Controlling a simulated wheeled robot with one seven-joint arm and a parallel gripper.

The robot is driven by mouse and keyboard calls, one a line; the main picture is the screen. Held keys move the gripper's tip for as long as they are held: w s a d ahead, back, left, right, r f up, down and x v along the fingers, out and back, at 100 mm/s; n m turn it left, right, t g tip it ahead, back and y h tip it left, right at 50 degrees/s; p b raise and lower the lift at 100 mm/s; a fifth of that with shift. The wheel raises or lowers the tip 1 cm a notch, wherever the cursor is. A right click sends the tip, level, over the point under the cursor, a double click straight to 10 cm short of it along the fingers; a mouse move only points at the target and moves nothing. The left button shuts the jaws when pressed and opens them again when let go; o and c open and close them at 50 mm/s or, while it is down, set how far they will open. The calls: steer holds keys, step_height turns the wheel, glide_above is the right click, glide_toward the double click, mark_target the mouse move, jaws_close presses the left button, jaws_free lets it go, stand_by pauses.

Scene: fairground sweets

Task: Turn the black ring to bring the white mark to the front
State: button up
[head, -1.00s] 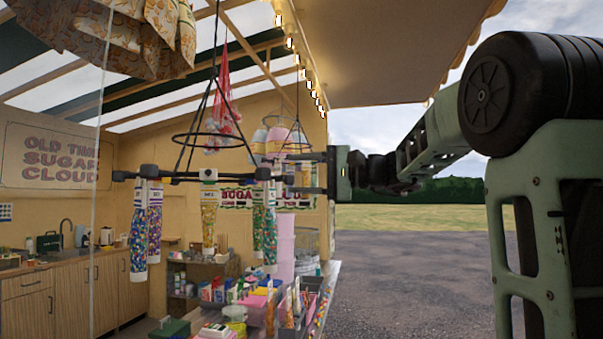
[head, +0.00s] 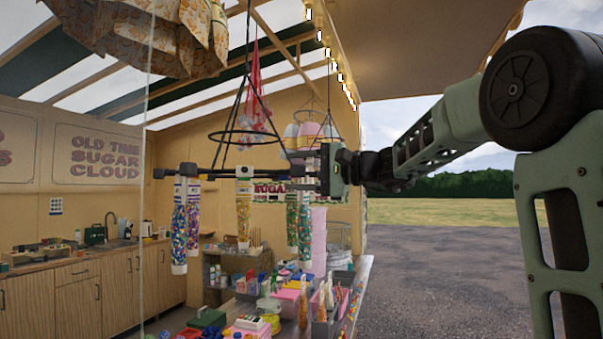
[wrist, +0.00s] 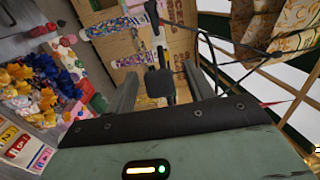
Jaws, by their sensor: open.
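The black ring fixture (head: 243,137) hangs on rods from the stall roof. Below its hoop, dark bars (head: 215,173) carry knobs and white-capped tubes of coloured sweets (head: 243,210). My gripper (head: 303,170) is at the right end of these bars, its fingers pointing left and apart. In the wrist view, a black knob on a bar (wrist: 160,83) lies between the open fingers, with space on both sides; I cannot tell whether either finger touches it. I cannot make out the white mark for certain among the white caps. The gripper hides the right end of the bars.
A counter crowded with sweets boxes (head: 290,292) stands below the tubes. A wooden kitchen unit (head: 85,290) lines the back left. A red net (head: 256,85) hangs near the rods, and patterned cloth (head: 150,35) hangs at upper left. Open gravel (head: 430,280) lies to the right.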

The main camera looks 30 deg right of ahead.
steer(key=c, duration=0.7)
steer(key=shift+w+d, duration=0.3)
steer(key=shift+d, duration=0.7)
steer(key=shift+w+d, duration=0.25)
steer(key=shift+d, duration=0.75)
steer(key=shift+w+d, duration=0.3)
steer(key=shift+d, duration=0.7)
steer(key=w+d+p, duration=0.3)
steer(key=w+d, duration=0.2)
steer(key=d, duration=0.1)
steer(key=w+d+p, duration=0.4)
steer(key=w+d, duration=0.1)
steer(key=w, duration=0.1)
steer(key=shift+w+d+r+p, duration=0.15)
steer(key=shift+w+d+p, duration=0.05)
steer(key=shift+d+p, duration=0.15)
steer(key=shift+w+d+p, duration=0.3)
steer(key=shift+w+p, duration=0.05)
steer(key=shift+w, duration=0.25)
steer(key=shift+f, duration=0.2)
